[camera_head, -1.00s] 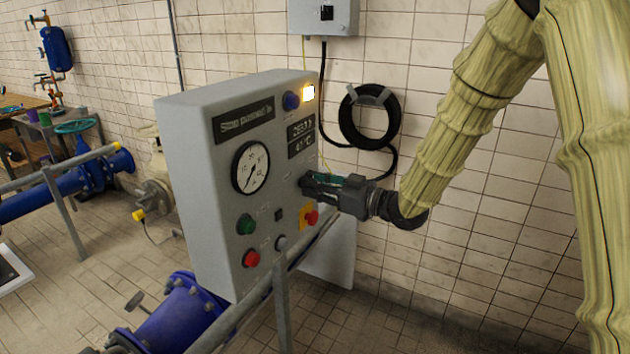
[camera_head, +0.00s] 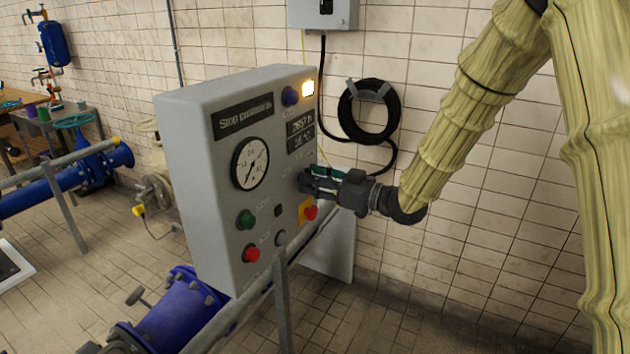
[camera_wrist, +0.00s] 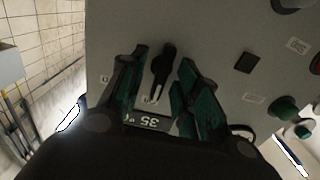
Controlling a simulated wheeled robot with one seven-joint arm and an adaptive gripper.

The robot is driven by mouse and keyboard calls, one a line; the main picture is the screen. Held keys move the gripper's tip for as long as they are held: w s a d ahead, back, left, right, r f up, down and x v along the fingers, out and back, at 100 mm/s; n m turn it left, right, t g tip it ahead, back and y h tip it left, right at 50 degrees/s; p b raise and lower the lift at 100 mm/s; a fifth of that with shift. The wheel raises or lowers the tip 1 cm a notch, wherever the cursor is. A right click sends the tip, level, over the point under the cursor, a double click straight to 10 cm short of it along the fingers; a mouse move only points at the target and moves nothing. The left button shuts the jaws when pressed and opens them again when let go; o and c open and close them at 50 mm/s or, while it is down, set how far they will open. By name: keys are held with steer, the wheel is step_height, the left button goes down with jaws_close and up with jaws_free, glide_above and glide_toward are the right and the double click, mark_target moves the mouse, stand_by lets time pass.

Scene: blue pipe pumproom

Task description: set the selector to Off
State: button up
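The grey control panel (camera_head: 200,220) stands in the middle of the head view. The selector, a black lever knob (camera_wrist: 163,62), shows in the wrist view on the panel face, close to upright in the picture. My gripper (camera_wrist: 160,78) has its two green-padded fingers spread on either side of the knob, with a gap to each side. In the head view my gripper (camera_head: 314,178) is at the panel's right part, below the digital display (camera_head: 301,130), and it hides the selector there. The selector's position label is not legible.
The panel also bears a gauge (camera_head: 250,164), a green button (camera_head: 245,219), a red button (camera_head: 251,254), a red emergency button (camera_head: 310,212) on yellow and a lit lamp (camera_head: 308,88). A grey rail (camera_head: 262,291) runs before it. A black cable coil (camera_head: 369,111) hangs behind.

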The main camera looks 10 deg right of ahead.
steer(key=v, duration=1.2)
stand_by(0.3)
